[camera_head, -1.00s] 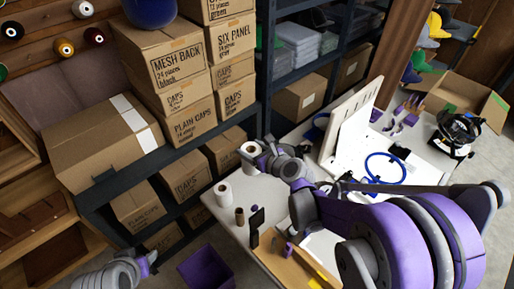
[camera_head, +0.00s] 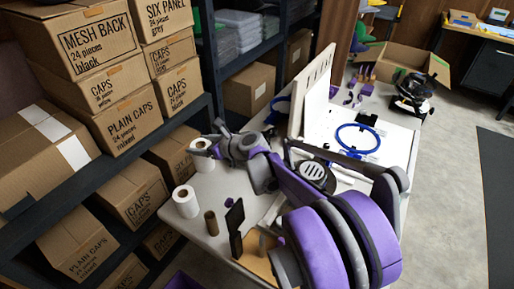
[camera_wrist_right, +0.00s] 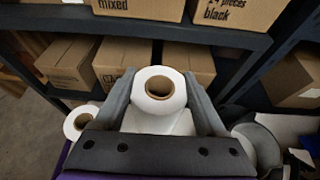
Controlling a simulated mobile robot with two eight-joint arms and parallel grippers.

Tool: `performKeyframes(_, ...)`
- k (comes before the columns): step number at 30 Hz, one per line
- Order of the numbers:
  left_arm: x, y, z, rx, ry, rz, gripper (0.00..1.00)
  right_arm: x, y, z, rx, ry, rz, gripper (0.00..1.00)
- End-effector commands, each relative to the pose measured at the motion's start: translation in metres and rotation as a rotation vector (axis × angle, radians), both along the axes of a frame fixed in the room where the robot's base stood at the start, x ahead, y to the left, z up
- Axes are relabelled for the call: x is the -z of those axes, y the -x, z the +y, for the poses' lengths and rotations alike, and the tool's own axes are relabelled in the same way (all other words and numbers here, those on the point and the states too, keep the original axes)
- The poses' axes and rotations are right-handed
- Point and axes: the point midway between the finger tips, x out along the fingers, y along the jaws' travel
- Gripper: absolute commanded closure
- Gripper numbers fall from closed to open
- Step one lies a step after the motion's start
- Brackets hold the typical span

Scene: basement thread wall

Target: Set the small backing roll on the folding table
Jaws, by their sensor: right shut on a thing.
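A white roll with a brown core, apparently the small backing roll (camera_head: 202,161), is in my right gripper (camera_head: 211,147), near the back left edge of the white folding table (camera_head: 233,190). In the right wrist view, the roll (camera_wrist_right: 174,118) sits between the two grey fingers (camera_wrist_right: 160,100), its round end facing the camera. I cannot tell how far it is above the table top. A second white roll (camera_head: 186,205) stands upright on the table; it also shows in the right wrist view (camera_wrist_right: 75,128), left of the fingers. My left gripper is out of view.
A brown tube (camera_head: 211,223) and a dark upright item (camera_head: 235,218) stand near the second roll. A white board (camera_head: 315,95) and a blue ring (camera_head: 358,139) are farther along the table. Shelves with cardboard boxes (camera_head: 135,115) rise close behind the left edge.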

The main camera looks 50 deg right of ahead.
Motion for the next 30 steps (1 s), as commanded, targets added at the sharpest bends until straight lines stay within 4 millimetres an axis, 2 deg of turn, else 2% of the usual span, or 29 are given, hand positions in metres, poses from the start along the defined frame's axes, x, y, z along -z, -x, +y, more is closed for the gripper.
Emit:
performKeyframes(4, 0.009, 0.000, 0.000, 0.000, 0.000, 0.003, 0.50, 0.016, 0.002, -0.008, 0.007, 0.002, -0.002, 0.89)
performKeyframes(9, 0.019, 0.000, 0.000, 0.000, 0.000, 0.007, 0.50, 0.048, 0.002, -0.007, 0.006, 0.000, -0.002, 0.89)
performKeyframes(17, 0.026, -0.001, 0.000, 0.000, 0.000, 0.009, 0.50, 0.070, 0.002, -0.007, 0.006, 0.000, -0.002, 0.89)
performKeyframes(22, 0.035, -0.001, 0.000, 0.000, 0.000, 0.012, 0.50, 0.095, 0.002, -0.007, 0.006, 0.000, -0.002, 0.89)
performKeyframes(24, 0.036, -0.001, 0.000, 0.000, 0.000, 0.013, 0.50, 0.101, 0.002, -0.007, 0.006, 0.000, -0.002, 0.89)
performKeyframes(30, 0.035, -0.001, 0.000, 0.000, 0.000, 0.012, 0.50, 0.099, 0.002, -0.007, 0.006, 0.000, -0.003, 0.89)
